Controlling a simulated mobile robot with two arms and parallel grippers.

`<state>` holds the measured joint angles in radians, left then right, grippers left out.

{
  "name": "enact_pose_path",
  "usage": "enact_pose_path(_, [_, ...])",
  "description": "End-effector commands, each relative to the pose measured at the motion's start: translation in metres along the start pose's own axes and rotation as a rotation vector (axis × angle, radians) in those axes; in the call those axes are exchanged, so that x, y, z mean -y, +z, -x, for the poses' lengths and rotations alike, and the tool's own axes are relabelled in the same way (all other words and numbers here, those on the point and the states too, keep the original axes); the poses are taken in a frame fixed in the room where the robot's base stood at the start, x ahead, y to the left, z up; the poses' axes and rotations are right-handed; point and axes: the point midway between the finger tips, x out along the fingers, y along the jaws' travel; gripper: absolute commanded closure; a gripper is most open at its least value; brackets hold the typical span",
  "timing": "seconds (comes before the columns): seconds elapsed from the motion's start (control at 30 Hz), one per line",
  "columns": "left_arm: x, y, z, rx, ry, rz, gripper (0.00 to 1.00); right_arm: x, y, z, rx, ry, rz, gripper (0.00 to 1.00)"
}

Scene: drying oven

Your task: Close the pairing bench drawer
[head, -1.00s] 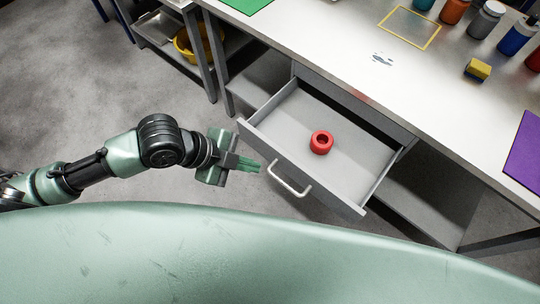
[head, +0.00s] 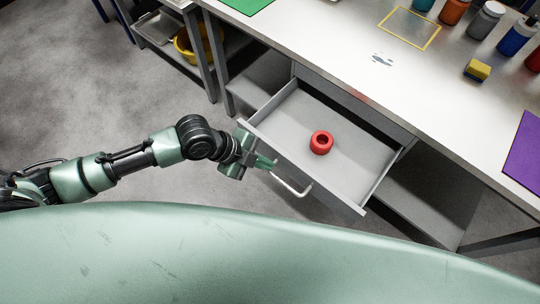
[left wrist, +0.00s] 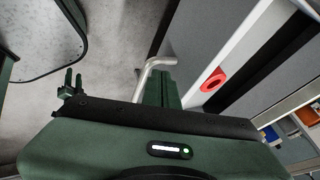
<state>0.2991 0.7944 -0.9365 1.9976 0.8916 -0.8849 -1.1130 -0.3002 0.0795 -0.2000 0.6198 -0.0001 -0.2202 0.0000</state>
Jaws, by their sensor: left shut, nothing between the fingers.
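The grey drawer (head: 303,158) of the bench stands pulled out, with a red ring-shaped object (head: 321,142) lying inside it. Its silver bar handle (head: 292,187) is on the front panel. My left gripper (head: 268,163) is shut and empty, with its fingertips at the left end of the handle, close to the front panel; whether they touch it I cannot tell. In the left wrist view the green fingers (left wrist: 160,92) are together beside the handle (left wrist: 155,64), and the red object (left wrist: 213,80) shows beyond. My right gripper is not in view.
The white bench top (head: 340,40) above the drawer holds several bottles, a yellow sponge-like block (head: 477,70), a yellow frame outline and a purple mat (head: 526,155). A yellow bowl (head: 190,45) sits on a shelf at the left. The floor left of the drawer is clear.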

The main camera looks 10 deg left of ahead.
Motion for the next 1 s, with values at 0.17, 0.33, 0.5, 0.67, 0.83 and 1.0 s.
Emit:
enact_pose_path(0.17, [0.015,-0.001,-0.008,-0.001,0.001,0.001,1.00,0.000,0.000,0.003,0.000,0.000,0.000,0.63])
enact_pose_path(0.33, [0.018,0.000,-0.010,-0.001,0.003,0.001,1.00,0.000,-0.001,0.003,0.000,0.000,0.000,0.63])
enact_pose_path(0.5, [0.018,0.000,-0.010,-0.001,0.002,0.001,1.00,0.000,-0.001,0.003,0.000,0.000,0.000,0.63])
enact_pose_path(0.67, [0.019,0.000,-0.010,-0.001,0.002,0.001,1.00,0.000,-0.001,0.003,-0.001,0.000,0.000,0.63])
enact_pose_path(0.83, [0.030,0.000,-0.016,-0.001,-0.001,0.000,1.00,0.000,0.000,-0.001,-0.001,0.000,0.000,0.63])
enact_pose_path(1.0, [0.053,0.000,-0.029,-0.001,-0.002,0.000,1.00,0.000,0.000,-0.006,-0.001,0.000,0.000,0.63])
